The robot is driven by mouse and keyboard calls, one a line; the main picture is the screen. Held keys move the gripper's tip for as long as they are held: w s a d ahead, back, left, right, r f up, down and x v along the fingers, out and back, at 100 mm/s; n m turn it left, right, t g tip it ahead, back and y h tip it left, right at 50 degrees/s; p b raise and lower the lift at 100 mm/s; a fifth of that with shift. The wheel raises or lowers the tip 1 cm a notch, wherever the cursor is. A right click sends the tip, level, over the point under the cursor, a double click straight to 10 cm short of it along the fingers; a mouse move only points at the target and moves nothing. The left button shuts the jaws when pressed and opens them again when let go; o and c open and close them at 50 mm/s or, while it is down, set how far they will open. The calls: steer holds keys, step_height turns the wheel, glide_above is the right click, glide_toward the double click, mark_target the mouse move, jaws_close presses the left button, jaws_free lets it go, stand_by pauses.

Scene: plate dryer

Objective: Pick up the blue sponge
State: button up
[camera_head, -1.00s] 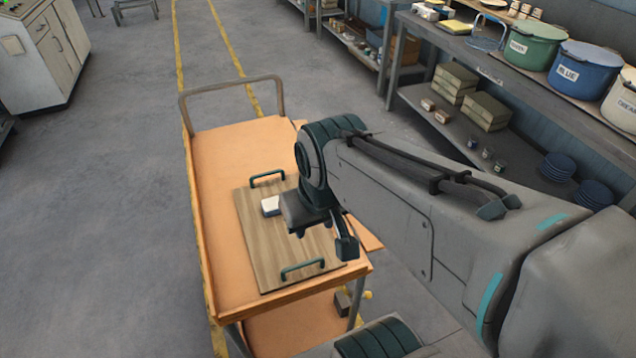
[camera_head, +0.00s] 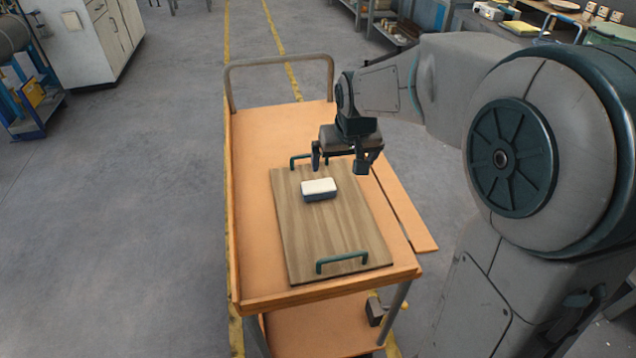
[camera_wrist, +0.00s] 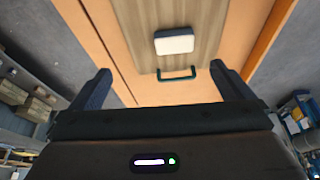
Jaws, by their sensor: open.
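The blue sponge (camera_head: 319,190) has a white top and a blue lower part. It lies on a wooden tray (camera_head: 335,226) with two dark green handles, on an orange cart. My gripper (camera_head: 338,170) is open and empty, above the far end of the tray, beyond and slightly right of the sponge in the head view. In the wrist view the sponge (camera_wrist: 174,41) shows near the top, beyond the fingertips, and my gripper's two fingers (camera_wrist: 160,85) are spread apart.
The orange cart (camera_head: 255,200) has a raised left edge and a grey push bar (camera_head: 279,62) at its far end. A shelf with pots and a yellow item (camera_head: 520,28) stands at the upper right. Open grey floor lies to the left.

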steer(key=b, duration=0.2)
glide_toward(319, 185)
steer(key=x, duration=0.4)
steer(key=shift+s+f+b, duration=0.2)
steer(key=shift+f+b, duration=0.15)
steer(key=shift+w+x, duration=0.15)
steer(key=shift+x, duration=1.25)
steer(key=shift+w+x, duration=0.15)
steer(key=shift+x, duration=1.25)
steer(key=shift+r, duration=0.1)
steer(key=c, duration=0.8)
